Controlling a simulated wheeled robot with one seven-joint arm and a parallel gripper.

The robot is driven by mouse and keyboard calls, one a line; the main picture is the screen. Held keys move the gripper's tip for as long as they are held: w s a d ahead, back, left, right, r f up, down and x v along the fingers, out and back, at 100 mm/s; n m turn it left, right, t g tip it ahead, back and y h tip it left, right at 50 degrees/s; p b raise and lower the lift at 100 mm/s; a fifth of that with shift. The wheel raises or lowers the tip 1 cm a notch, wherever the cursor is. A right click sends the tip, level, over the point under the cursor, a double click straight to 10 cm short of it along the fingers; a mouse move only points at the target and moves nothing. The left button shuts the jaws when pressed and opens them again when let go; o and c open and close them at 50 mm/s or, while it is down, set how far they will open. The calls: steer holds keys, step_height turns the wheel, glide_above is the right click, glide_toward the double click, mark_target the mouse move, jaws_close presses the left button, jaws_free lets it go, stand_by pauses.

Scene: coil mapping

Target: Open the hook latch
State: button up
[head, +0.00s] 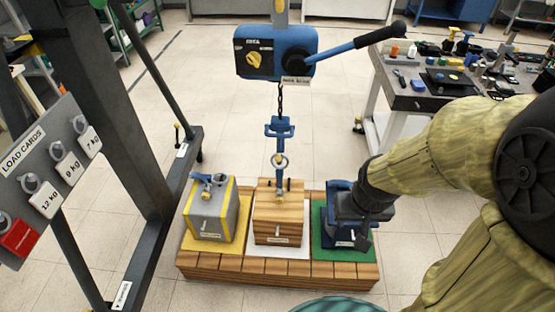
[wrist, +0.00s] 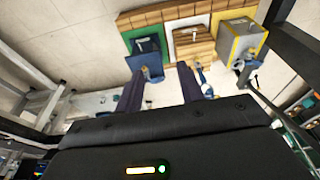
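A blue hook assembly (head: 280,127) hangs on a chain from the hoist, above the wooden crate (head: 279,216). A pale ring (head: 279,160) shows at its lower part, over the crate's top; whether the latch is open or shut is too small to tell. My gripper (head: 364,212) is right of the hook and lower, in front of the blue box (head: 337,234), which it partly hides. In the wrist view my gripper (wrist: 161,72) has its two dark fingers spread with nothing held between them. The wooden crate (wrist: 195,47) and blue box (wrist: 144,49) lie beyond the fingertips.
The blue hoist (head: 260,62) with its long lever (head: 352,46) hangs above. A grey box with yellow edges (head: 211,212) stands left on the wooden pallet (head: 278,268). A dark gantry post (head: 105,140) and load-card board (head: 45,170) are left; a tool bench (head: 420,98) is right.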

steer(key=w+a+f+t+y+b, duration=0.2)
steer(key=w+a+f+t+b, duration=1.3)
steer(key=w+f+b, duration=0.4)
steer(key=b, duration=0.2)
steer(key=shift+a+y+b, duration=0.15)
steer(key=shift+y+b, duration=0.25)
steer(key=shift+w, duration=0.1)
